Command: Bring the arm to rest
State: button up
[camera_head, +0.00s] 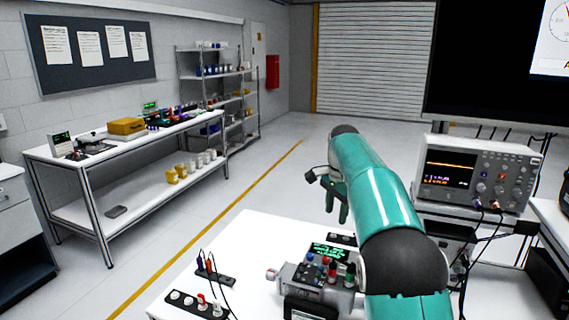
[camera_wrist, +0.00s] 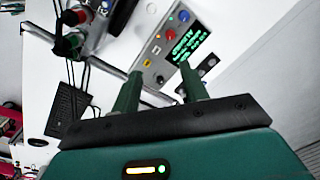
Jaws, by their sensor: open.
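My teal arm (camera_head: 375,195) reaches out over the white table (camera_head: 245,240) in the head view, with its far end above the table. My gripper (camera_head: 337,205) shows small and partly hidden behind the arm there. In the wrist view my gripper (camera_wrist: 160,85) has two green fingers standing apart with nothing between them. Beyond the fingertips is a grey device (camera_wrist: 165,45) with a lit green-text screen, buttons and colored knobs. The same device (camera_head: 312,287) stands on the table in the head view, partly covered by my arm.
A black strip with knobs (camera_head: 195,303) and another with probes (camera_head: 213,273) lie on the table left of the device. An oscilloscope (camera_head: 475,175) stands at the right with cables hanging. A workbench (camera_head: 130,138) and shelves (camera_head: 222,90) line the left wall. The floor between is clear.

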jog(key=s+r+n+t, duration=0.1)
jog(key=s+r+n, duration=0.25)
jog(key=s, duration=0.65)
jog(key=s+r+n+t, duration=0.2)
jog(key=s+r+n, duration=0.15)
jog(key=s, duration=0.75)
jog(key=s+f+n+t, duration=0.1)
jog(key=s+f, duration=0.3)
jog(key=s, duration=0.6)
jog(key=s+f+n, duration=0.4)
jog(key=s+f, duration=0.1)
jog(key=s, duration=0.5)
jog(key=shift+a+n+t, duration=0.25)
jog(key=shift+n+t, duration=0.05)
jog(key=shift+t, duration=0.1)
